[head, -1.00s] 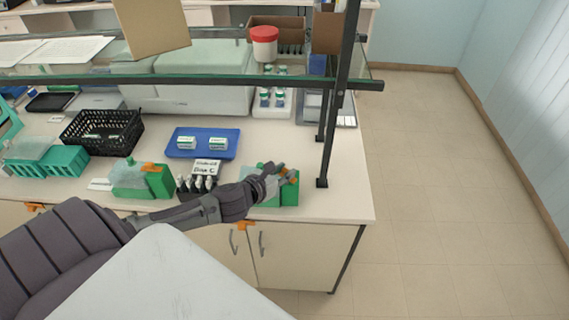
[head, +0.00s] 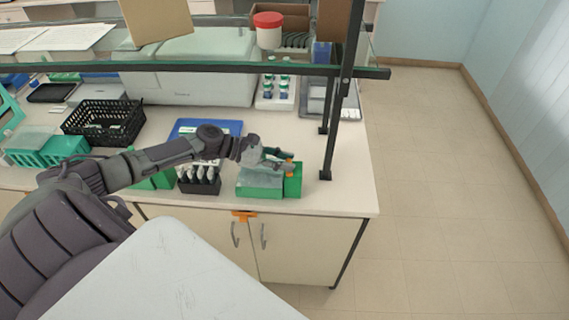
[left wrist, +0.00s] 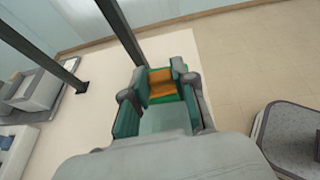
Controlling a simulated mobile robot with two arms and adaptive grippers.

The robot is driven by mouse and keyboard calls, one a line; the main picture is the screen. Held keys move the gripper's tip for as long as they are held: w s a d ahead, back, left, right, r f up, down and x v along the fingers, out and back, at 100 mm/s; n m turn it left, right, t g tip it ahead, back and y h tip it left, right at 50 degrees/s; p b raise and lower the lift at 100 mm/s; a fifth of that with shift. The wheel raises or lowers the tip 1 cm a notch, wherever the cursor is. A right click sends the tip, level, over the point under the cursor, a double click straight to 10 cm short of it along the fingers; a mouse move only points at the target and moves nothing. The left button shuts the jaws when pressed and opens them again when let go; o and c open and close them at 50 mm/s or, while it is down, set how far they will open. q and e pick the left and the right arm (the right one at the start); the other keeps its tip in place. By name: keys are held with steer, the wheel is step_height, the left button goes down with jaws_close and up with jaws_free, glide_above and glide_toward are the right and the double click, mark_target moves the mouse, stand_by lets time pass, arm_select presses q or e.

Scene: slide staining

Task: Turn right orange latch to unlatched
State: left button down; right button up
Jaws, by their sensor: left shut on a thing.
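The right green box (head: 260,192) stands near the front right corner of the bench. Its orange latch (head: 289,167) shows only in part on the box's right end. My left gripper (head: 287,160) is over that end, with its fingers shut on the orange latch. In the left wrist view the orange latch (left wrist: 160,84) lies between the two fingers, and the gripper (left wrist: 163,76) hides much of the box. I cannot tell the latch's exact angle. Another green box (head: 150,182) is partly hidden behind my left arm. My right gripper is not in view.
A black rack of tubes (head: 199,183) stands close left of the right green box. A dark shelf post (head: 328,150) rises just right of it, and the glass shelf (head: 210,66) crosses behind. A blue tray (head: 232,127) lies behind my arm. Another orange piece (head: 244,214) is on the cabinet front.

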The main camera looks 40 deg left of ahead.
arm_select(q)
steer(key=shift+w+m+g+h+b, duration=0.1)
steer(key=shift+m+g+h+b, duration=0.3)
steer(key=shift+m+g+b, duration=0.25)
steer(key=c, duration=0.9)
jaws_free()
steer(key=v, duration=1.2)
steer(key=shift+a+f, duration=0.1)
